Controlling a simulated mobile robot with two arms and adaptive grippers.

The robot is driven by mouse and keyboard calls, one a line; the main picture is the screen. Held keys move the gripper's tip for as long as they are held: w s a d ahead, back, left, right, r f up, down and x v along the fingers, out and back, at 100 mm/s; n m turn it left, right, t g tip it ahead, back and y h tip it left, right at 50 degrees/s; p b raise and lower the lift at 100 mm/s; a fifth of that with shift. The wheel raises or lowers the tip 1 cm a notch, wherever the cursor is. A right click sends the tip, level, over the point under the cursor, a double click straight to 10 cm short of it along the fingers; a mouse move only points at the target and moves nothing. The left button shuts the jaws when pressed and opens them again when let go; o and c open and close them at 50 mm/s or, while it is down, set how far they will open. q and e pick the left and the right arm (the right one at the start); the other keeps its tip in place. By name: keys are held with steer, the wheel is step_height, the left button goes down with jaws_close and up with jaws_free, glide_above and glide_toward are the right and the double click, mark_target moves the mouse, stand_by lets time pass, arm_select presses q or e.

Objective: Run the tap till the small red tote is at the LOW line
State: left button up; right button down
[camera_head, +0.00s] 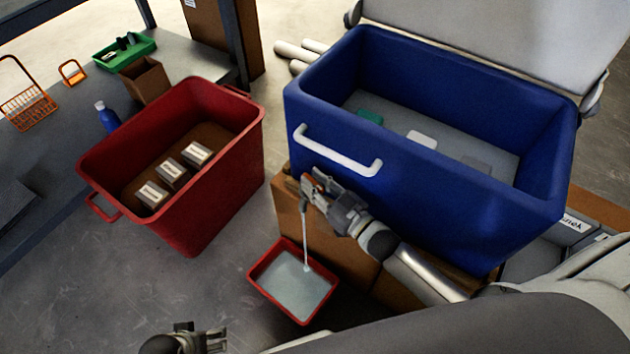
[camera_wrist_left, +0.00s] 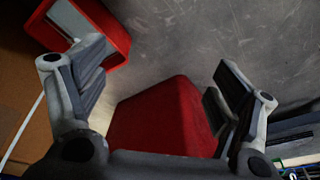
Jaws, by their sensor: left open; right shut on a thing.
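The small red tote (camera_head: 258,287) stands on the floor below the tap. Pale water lies in it, and a thin white stream (camera_head: 305,240) falls into it. I cannot make out a LOW line. The tote also shows in the left wrist view (camera_wrist_left: 122,45), at the upper left. My right gripper (camera_head: 318,188) is shut on the tap (camera_head: 304,200) at the blue tank's lower front; the fingers partly hide the tap. My left gripper (camera_head: 203,340) is open and empty at the bottom edge. In its wrist view, a plain red surface (camera_wrist_left: 165,120) shows between the fingers.
The big blue tank (camera_head: 400,185) with a white handle stands on a brown support (camera_head: 325,245). A large red tote (camera_head: 225,175) holding several labelled blocks stands to the left. A grey bench (camera_head: 50,150) holds a blue bottle (camera_head: 107,117) and racks. Grey floor between is clear.

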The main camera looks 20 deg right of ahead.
steer(key=shift+r+n+g+y, duration=0.1)
steer(key=shift+n+g+y, duration=0.3)
steer(key=shift+n+y, duration=0.3)
arm_select(q)
steer(key=shift+s+f, duration=0.1)
steer(key=shift+f, duration=0.35)
arm_select(e)
steer(key=shift+g+y, duration=0.3)
steer(key=shift+y, duration=0.2)
steer(key=c, duration=1.6)
jaws_free()
steer(key=shift+d, duration=0.1)
steer(key=v, duration=1.2)
